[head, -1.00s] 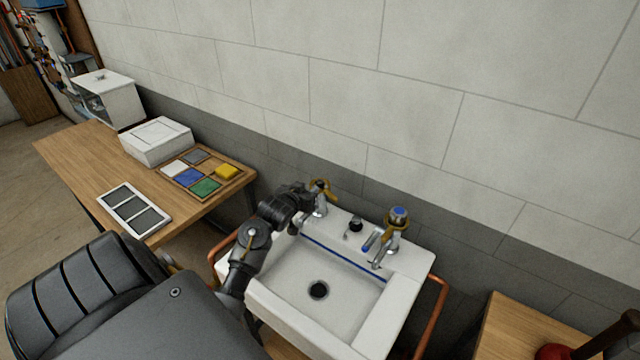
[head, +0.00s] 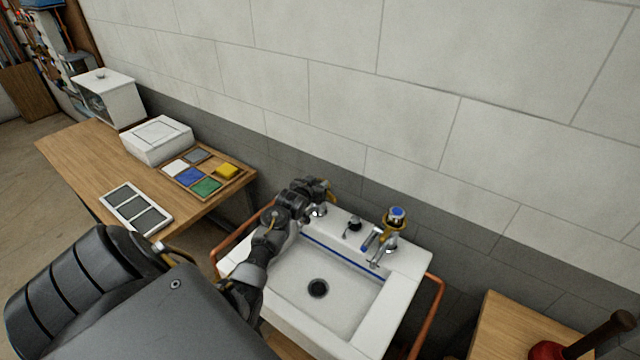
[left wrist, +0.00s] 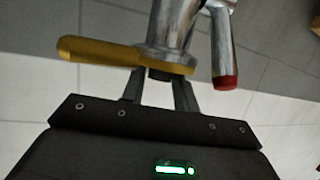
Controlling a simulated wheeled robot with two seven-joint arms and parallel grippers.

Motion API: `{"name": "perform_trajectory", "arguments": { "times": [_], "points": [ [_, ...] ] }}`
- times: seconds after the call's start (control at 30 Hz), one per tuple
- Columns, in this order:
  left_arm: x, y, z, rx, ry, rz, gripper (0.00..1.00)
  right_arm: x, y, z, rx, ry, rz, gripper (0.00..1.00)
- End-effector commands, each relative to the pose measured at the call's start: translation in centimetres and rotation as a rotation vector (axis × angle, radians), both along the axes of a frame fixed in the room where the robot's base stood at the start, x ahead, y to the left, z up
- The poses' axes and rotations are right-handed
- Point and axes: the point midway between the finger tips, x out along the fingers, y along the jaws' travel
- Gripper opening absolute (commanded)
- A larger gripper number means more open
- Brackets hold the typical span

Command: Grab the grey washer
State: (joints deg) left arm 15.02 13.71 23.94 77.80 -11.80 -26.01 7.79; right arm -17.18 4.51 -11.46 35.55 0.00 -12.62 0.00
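I cannot make out a grey washer for certain in either view. My left gripper (head: 318,188) is over the back left of the sink, at the left tap (head: 320,210), and partly covers it. In the left wrist view its two fingers (left wrist: 159,88) stand apart, pointing at the tap (left wrist: 168,28). A yellow bar-like piece (left wrist: 110,52) crosses the tap's end there and hides the fingertips. A small dark piece (left wrist: 159,74) shows between the fingers; I cannot tell whether they touch it. My right gripper is not in view.
The white sink (head: 345,330) has a right tap (head: 385,250) with a blue top. A small black part (head: 355,223) sits on its rim. Copper pipes (head: 430,310) flank it. The left bench (head: 75,150) holds a tray of coloured pads and white boxes. A plunger (head: 545,350) is at lower right.

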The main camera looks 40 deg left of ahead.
Motion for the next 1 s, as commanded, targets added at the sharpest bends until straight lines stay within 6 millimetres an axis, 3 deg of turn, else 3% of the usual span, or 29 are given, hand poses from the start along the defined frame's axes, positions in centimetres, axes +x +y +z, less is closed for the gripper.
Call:
{"name": "perform_trajectory", "arguments": {
  "times": [0.17,0.37,0.77,1.0],
  "points": [
    [0.0,0.0,0.0,0.001,0.0,0.0,0.29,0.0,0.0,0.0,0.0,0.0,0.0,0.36],
    [0.0,0.0,0.0,0.001,0.0,0.0,0.02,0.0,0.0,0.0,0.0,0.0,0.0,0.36],
    [0.0,0.0,0.2,0.001,-0.001,-0.001,0.02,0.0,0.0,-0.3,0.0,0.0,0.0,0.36],
    [0.0,0.1,2.6,0.005,-0.005,-0.001,0.02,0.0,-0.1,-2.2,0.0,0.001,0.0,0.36]
  ]
}}
